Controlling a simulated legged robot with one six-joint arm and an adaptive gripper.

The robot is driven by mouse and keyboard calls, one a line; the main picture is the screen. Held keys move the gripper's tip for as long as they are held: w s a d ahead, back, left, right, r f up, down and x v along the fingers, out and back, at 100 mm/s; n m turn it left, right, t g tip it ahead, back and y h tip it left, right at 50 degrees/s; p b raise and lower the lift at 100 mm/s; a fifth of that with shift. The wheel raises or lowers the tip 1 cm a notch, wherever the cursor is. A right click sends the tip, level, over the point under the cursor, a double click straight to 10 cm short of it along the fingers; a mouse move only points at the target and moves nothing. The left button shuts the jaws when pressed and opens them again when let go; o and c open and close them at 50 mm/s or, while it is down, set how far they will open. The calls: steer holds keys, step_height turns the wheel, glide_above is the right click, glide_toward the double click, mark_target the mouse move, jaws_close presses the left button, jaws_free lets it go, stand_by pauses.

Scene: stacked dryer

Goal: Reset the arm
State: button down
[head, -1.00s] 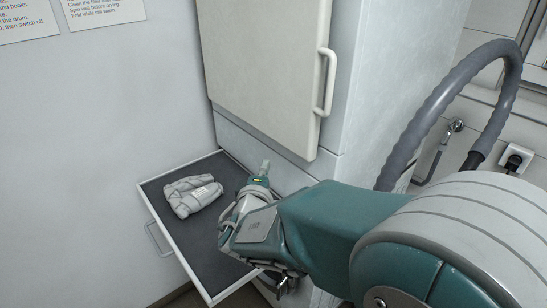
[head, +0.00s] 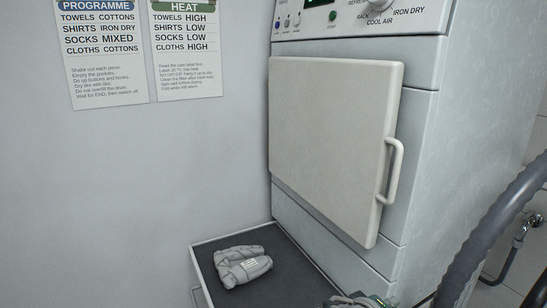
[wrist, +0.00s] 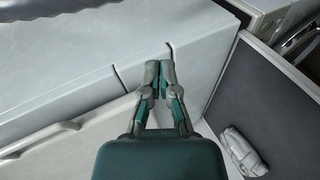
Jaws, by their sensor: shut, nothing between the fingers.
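My gripper (wrist: 162,85) shows in the wrist view with its two fingers together, shut and empty. It is in front of the dryer's white body, apart from the laundry. Folded grey laundry (head: 243,266) lies on the dark pull-out shelf (head: 285,268). The laundry also shows in the wrist view (wrist: 240,150) at the lower right.
The shelf juts out below the dryer door, with a handle at its left. The door handle (head: 393,170) sticks out at the door's right edge. A grey hose (head: 490,235) curves at the right. Programme and heat charts (head: 102,50) hang on the left wall.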

steer(key=s+a+m+g+y, duration=0.2)
steer(key=s+a+m+y, duration=0.3)
steer(key=s+y, duration=0.5)
steer(key=shift+s+a+f+m+g, duration=0.3)
steer(key=shift+s+m+g, duration=0.1)
steer(key=shift+s+m, duration=0.15)
stand_by(1.4)
